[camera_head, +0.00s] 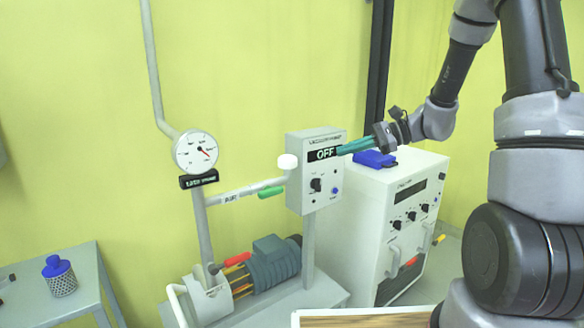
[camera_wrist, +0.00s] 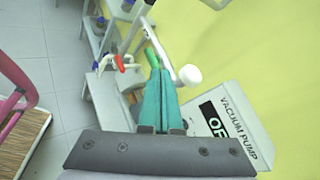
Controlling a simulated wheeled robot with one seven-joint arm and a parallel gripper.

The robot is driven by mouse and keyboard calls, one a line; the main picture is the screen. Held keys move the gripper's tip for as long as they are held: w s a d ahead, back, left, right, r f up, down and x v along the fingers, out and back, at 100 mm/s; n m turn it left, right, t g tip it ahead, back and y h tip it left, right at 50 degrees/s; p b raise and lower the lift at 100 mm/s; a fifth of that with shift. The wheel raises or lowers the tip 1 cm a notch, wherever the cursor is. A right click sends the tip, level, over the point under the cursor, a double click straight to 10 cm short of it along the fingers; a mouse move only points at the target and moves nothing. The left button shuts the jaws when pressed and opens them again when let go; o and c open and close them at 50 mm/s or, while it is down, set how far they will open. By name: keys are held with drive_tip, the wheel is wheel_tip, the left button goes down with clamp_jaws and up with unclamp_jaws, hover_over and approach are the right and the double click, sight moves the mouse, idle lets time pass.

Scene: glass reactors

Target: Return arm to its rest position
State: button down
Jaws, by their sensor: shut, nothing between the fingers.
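My gripper (camera_head: 356,146) has teal fingers and is shut with nothing between them. In the head view its tips are in front of or beside the right edge of the vacuum pump control box (camera_head: 318,197); I cannot tell whether they touch it. The box's display (camera_head: 322,154) reads OFF. In the wrist view the shut fingers (camera_wrist: 157,72) point toward the pipework, with the white knob (camera_wrist: 190,75) and the control box (camera_wrist: 232,120) to their right. My arm reaches in from the right side of the head view.
A white cabinet (camera_head: 372,225) with knobs and a blue item (camera_head: 375,159) on top stands right of the pump. A round gauge (camera_head: 196,152), a green-handled valve (camera_head: 271,192) and a motor (camera_head: 274,262) are nearby. A table (camera_head: 85,262) with a blue-capped container (camera_head: 60,277) is at left.

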drive_tip(key=s+d+r+n+t+h, duration=0.2)
drive_tip(key=s+d+r+n+h, duration=0.2)
drive_tip(key=s+r, duration=0.3)
drive_tip(key=s+d+r+n+t+h, duration=0.3)
drive_tip(key=s+d+r+n+h, duration=0.2)
drive_tip(key=s, duration=0.7)
drive_tip(key=d+r+h, duration=0.1)
drive_tip(key=r+h, duration=0.1)
drive_tip(key=shift+s+h, duration=0.3)
drive_tip(key=shift+s, duration=0.05)
idle(0.6)
